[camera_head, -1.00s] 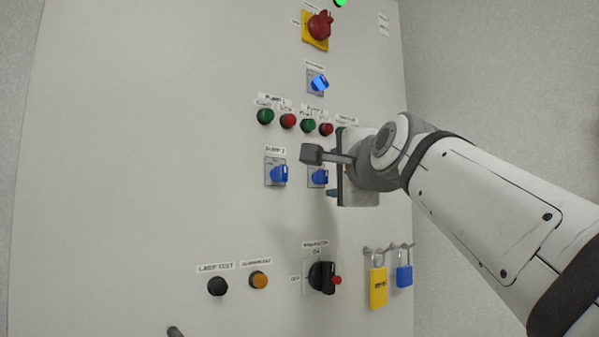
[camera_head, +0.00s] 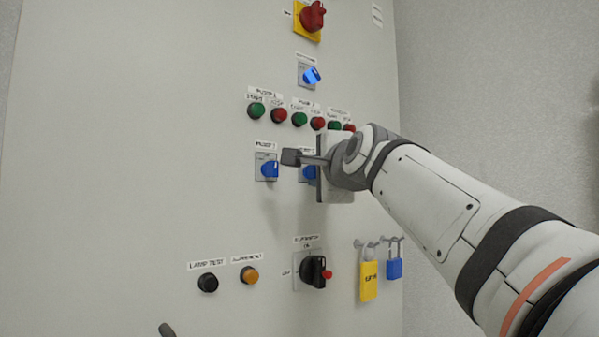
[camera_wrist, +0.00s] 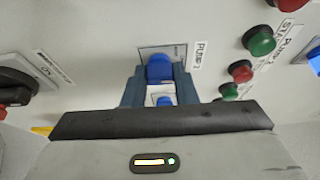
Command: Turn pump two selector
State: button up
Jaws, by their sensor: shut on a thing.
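The pump two selector is a blue knob (camera_wrist: 160,70) on a grey plate, with a "PUMP 2" label beside it in the wrist view. In the head view the same blue selector (camera_head: 309,172) shows partly, with my gripper in front of it. My gripper (camera_wrist: 160,88) has its two dark fingers on either side of the blue knob and is shut on it. The fingertips and the far side of the knob are partly hidden.
The pump 1 selector (camera_head: 269,169) is just left. Green and red buttons (camera_head: 299,119) sit above. A black rotary switch (camera_head: 314,272), yellow padlock (camera_head: 368,281) and blue padlock (camera_head: 394,268) are below. The panel's left side is clear.

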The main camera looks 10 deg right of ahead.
jog(key=c, duration=0.3)
jog(key=shift+f, duration=0.1)
jog(key=shift+c, duration=0.2)
jog(key=shift+f+n+b, duration=0.15)
jog(key=shift+n+b, duration=0.15)
jog(key=shift+b, duration=0.3)
jog(key=shift+w+f+n+t+y+b, duration=0.1)
jog(key=shift+n+t+y+b, duration=0.35)
jog(key=shift+n+b, duration=1.45)
jog(key=shift+s+n+t+y+b, duration=0.1)
jog(key=shift+n+t+y+b, duration=0.35)
jog(key=shift+n+b, duration=1.4)
jog(key=shift+w+f+n+t+y+b, duration=0.1)
jog(key=shift+n+t+y+b, duration=0.45)
jog(key=shift+b, duration=2.4)
jog(key=shift+r+n, duration=0.15)
jog(key=shift+n, duration=0.35)
